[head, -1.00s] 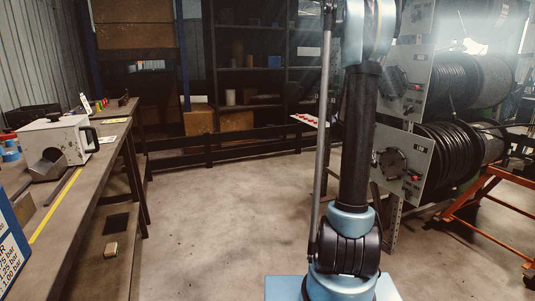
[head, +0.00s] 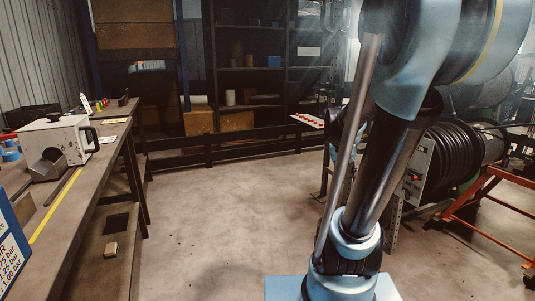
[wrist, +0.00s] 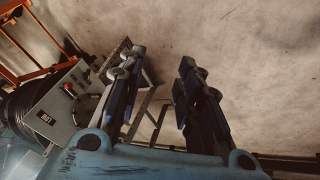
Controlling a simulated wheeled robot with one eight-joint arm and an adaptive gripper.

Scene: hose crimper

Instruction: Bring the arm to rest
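My gripper (wrist: 161,60) shows in the wrist view with its two dark fingers apart. Nothing is between the fingertips except a view of the floor. My blue and black arm (head: 375,170) rises on the right of the head view and leans to the right, its upper part large and close to the camera. I cannot clearly make out the gripper in the head view.
Hose reels (head: 455,155) stand behind my arm, with an orange frame (head: 490,205) at the right. A workbench (head: 75,205) with a white machine (head: 60,140) runs along the left. Dark shelves (head: 250,75) stand at the back. The middle floor (head: 220,220) is clear.

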